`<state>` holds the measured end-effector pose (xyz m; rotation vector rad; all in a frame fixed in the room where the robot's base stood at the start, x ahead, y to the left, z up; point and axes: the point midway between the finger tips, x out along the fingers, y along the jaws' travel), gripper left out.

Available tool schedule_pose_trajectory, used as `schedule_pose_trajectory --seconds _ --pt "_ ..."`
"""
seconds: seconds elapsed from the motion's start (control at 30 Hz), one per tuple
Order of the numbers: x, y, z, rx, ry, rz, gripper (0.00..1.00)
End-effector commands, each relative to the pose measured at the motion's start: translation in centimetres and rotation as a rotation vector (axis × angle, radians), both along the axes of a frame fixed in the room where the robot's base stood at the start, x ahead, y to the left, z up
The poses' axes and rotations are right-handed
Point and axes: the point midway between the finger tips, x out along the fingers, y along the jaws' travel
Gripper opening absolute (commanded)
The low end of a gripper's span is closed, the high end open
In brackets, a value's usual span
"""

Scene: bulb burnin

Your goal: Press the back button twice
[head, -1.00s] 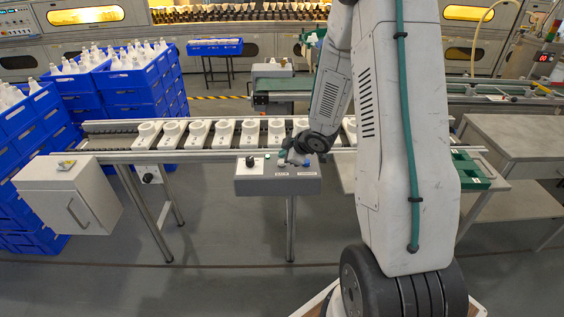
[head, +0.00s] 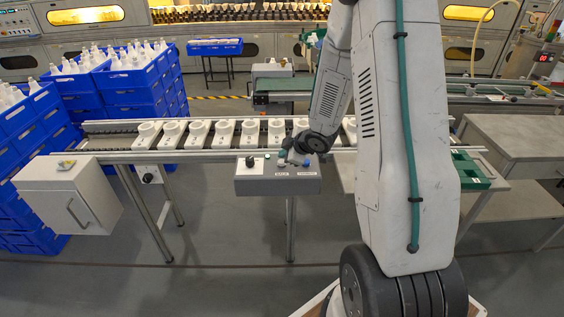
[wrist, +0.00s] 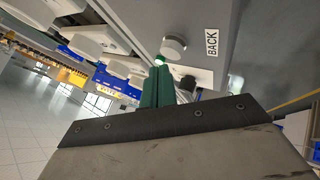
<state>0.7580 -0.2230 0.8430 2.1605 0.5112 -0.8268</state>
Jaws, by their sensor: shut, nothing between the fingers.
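The grey control box (head: 278,186) stands at the front of the conveyor, with two small labels on its front edge. In the wrist view a round grey button (wrist: 174,46) sits beside the BACK label (wrist: 212,42) on the box's top. A small bright spot shows at the tips. I cannot tell whether they touch the button. The head view hides most of it behind the gripper.
A black knob (head: 250,161) on a white plate is left of the gripper on the same box. White holders (head: 223,133) line the conveyor behind. A white cabinet (head: 69,195) is at left, blue crates (head: 135,90) beyond. A grey table (head: 515,140) stands right.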

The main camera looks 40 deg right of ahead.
Motion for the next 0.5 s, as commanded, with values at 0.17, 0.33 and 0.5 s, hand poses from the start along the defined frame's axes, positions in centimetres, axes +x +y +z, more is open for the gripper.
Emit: schedule_pose_trajectory --seconds 0.17,0.33,0.5 --pt "0.00 0.00 -0.14 0.000 0.000 0.000 0.00" --pt "0.03 0.02 -0.72 0.001 0.001 0.000 0.00" --pt "0.05 0.01 -0.85 0.000 0.000 0.000 0.00"
